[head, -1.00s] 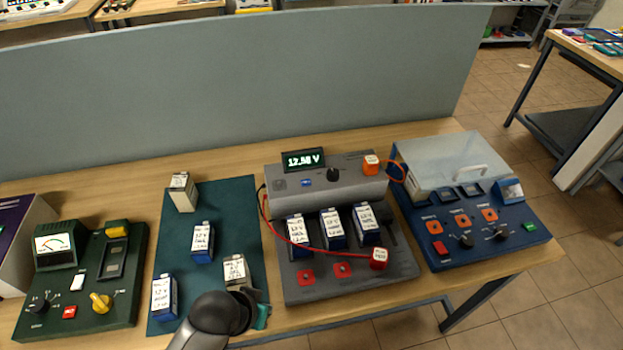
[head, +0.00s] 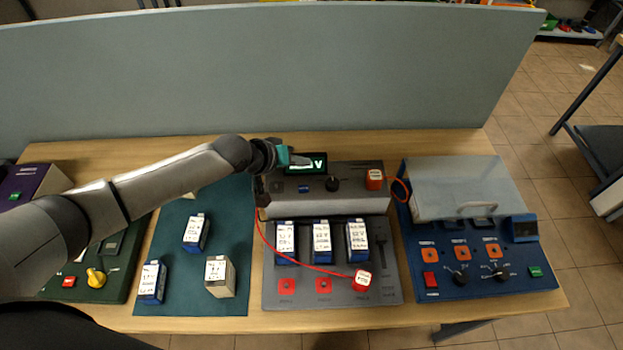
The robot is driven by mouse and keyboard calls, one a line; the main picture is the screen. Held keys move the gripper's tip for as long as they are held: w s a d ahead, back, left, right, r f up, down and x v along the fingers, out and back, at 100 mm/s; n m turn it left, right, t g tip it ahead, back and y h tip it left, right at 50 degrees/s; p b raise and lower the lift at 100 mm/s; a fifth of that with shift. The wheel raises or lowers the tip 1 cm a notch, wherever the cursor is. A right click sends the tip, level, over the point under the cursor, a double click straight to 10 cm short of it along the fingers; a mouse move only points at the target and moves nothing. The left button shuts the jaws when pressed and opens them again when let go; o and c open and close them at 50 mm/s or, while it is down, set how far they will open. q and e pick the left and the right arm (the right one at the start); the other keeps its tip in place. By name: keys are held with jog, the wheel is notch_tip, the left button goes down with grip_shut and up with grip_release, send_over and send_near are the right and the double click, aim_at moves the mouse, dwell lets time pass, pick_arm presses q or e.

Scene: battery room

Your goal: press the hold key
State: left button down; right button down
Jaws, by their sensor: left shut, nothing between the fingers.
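The grey tester (head: 350,203) stands at the middle of the bench with its lit display (head: 318,164) at the back. A small blue key (head: 305,188), its lettering too small to read, sits on the tester's top panel left of a black knob (head: 331,184); it may be the hold key. My left gripper (head: 298,160) is shut and empty. It is in front of the display in the picture, covering most of the reading, a little above and left of the blue key. I cannot tell its height, and no contact with the key shows. My right gripper is not in view.
Several batteries stand in the tester, and three more on the teal mat (head: 177,298). A blue unit with a clear lid (head: 465,188) stands right. A grey partition (head: 240,75) rises behind.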

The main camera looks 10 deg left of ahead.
aim_at(301, 192)
pick_arm(q)
jog(key=shift+w+a+r, duration=0.2)
jog(key=shift+w, duration=0.05)
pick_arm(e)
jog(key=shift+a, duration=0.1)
